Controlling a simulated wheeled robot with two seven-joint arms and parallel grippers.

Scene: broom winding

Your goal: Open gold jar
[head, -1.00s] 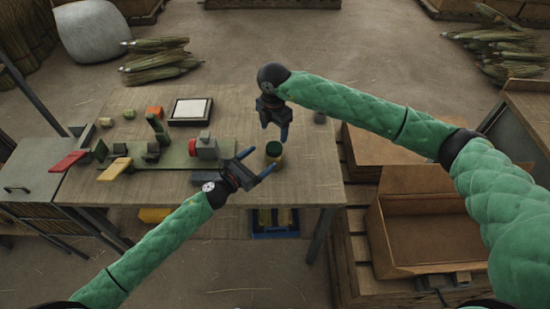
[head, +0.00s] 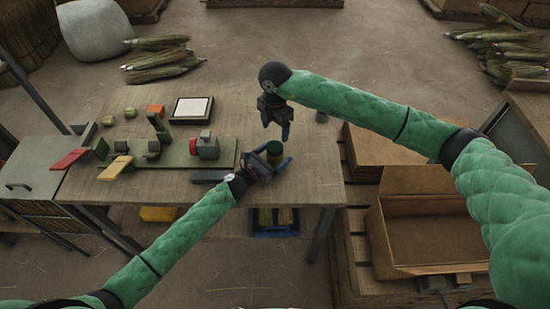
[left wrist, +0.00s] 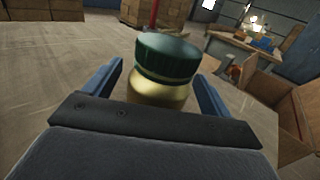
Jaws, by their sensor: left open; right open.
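The gold jar (left wrist: 158,94) with a dark green lid (left wrist: 166,58) stands upright between the open blue fingers of my left gripper (left wrist: 160,85) in the left wrist view. In the head view the lid (head: 274,147) shows near the right part of the table, and my left gripper (head: 273,163) reaches around the jar from the front left. Its fingers look apart from the jar. My right gripper (head: 276,131) hangs open and empty just above and behind the lid, fingers pointing down.
The wooden table (head: 315,170) also holds a green fixture board (head: 175,155) with a red-capped grey block (head: 206,146), a white-topped tray (head: 191,110) and small coloured blocks. An open cardboard box (head: 425,225) stands to the right. The table's right end is mostly clear.

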